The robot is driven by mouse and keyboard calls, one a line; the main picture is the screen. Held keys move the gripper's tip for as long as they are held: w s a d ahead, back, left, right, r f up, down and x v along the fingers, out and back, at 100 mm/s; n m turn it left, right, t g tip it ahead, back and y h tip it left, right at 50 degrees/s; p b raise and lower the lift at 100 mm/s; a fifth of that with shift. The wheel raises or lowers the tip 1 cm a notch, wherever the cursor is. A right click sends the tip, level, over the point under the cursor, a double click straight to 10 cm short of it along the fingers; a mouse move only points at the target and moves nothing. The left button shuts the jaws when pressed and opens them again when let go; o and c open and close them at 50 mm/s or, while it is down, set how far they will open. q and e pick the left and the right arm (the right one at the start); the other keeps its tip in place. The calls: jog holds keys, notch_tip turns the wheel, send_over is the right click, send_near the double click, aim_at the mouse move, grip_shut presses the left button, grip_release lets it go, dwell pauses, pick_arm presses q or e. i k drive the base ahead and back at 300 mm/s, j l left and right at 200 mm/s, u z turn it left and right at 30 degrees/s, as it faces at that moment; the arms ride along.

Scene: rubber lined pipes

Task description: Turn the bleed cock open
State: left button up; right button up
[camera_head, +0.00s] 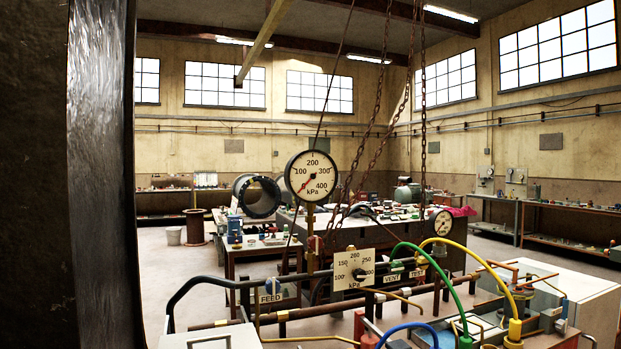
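A pipe rig with hoses stands in front of me. A round white kPa gauge (311,176) rises on a brass stem at its left; its red needle points to the lower left, at the low end. Below it is a square dial plate (354,269) with a black knob. Labels read FEED (269,298), VENT (392,279) and TEST (416,273). A green hose (436,262), a yellow hose (496,268) and a blue hose (405,328) curve over the front. I cannot tell which fitting is the bleed cock. Neither gripper is in view.
A dark upright (97,174) fills the left side, very close. Chains (381,100) hang over the rig. A grey case (208,337) is at the bottom. A large flanged pipe (258,197) lies on a bench behind. Open floor (165,262) shows at left.

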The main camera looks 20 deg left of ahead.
aim_at(561, 325)
jog(key=l+z, duration=0.1)
jog(key=l, duration=0.4)
jog(key=i+l+z, duration=0.1)
jog(key=l, duration=0.35)
jog(key=i+l, duration=0.1)
jog(key=l, duration=0.4)
jog(key=l+z, duration=0.15)
jog(key=l, duration=0.3)
jog(key=i+l+z, duration=0.1)
jog(key=l, duration=0.35)
jog(key=i+l+z, duration=0.1)
jog(key=l, duration=0.35)
jog(key=i, duration=0.1)
